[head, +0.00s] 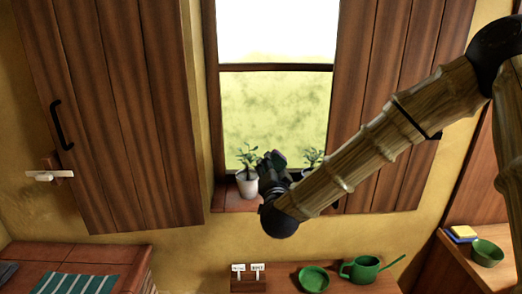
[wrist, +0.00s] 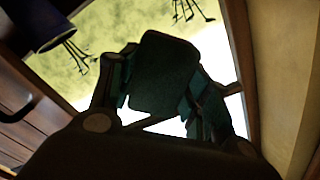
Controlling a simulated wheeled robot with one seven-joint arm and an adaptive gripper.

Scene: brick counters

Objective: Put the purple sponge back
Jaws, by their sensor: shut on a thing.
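My gripper (head: 271,163) is raised in front of the window, beside the potted plants on the sill. It is shut on a small block, which I take to be the purple sponge (head: 279,156); it shows only as a dark, faintly purple patch in the head view. In the wrist view the sponge (wrist: 165,72) is a dark, rounded block between the two fingers, backlit by the window, so its colour is hard to tell.
A yellow sponge and a blue one (head: 462,234) lie beside a green bowl (head: 487,252) on the right shelf. Potted plants (head: 247,183) stand on the sill.

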